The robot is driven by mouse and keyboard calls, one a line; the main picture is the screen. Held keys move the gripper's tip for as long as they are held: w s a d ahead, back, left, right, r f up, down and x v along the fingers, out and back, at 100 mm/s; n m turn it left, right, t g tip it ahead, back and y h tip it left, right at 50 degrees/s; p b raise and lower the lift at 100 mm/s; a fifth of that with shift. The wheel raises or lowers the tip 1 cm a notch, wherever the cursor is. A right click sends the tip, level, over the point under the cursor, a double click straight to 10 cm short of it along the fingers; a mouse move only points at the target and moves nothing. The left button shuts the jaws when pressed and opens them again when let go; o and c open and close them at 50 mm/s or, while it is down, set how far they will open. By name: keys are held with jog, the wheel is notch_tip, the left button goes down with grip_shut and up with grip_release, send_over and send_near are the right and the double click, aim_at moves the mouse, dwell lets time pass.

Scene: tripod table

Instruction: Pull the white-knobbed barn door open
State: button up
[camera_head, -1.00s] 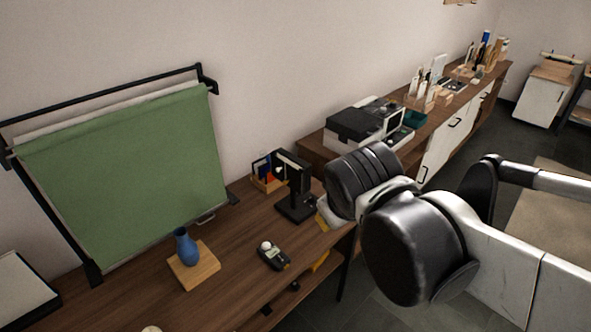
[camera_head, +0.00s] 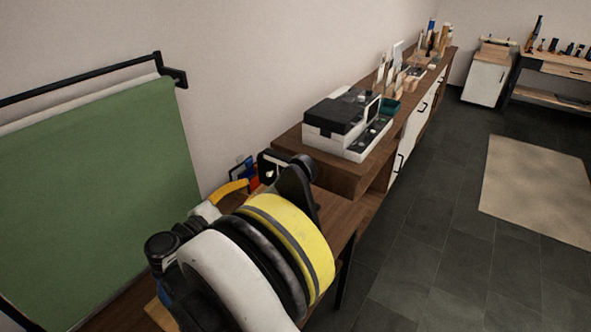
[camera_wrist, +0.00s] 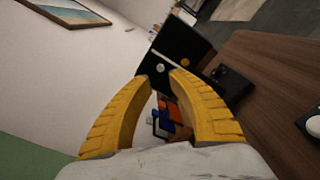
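A black light-like fixture with flat panels (camera_wrist: 190,48) is ahead of my gripper in the wrist view. A small white knob (camera_wrist: 160,68) sits on one dark panel, with an orange knob (camera_wrist: 187,63) to its right. In the head view, part of the fixture (camera_head: 266,160) shows behind my wrist, which hides most of it. My gripper (camera_wrist: 161,80) is open, its two yellow fingers apart. The white knob appears just beyond the gap between the fingertips. I cannot tell whether either finger touches the panel.
Coloured items (camera_wrist: 168,118) show between the fingers. The wooden tabletop (camera_wrist: 265,85) lies at right in the wrist view. A green backdrop (camera_head: 90,200) stands left in the head view. A black and white machine (camera_head: 345,125) sits on the cabinet behind.

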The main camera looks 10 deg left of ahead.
aim_at(268, 176)
jog(key=b+x, duration=0.1)
jog(key=x, duration=0.2)
jog(key=b+x, duration=0.1)
jog(key=x, duration=0.2)
jog(key=b+x, duration=0.1)
jog(key=x, duration=0.3)
jog(key=shift+w+a+f+b, duration=0.15)
jog(key=shift+a+f+b, duration=0.1)
jog(key=shift+f+b, duration=0.05)
jog(key=shift+c, duration=0.5)
grip_shut()
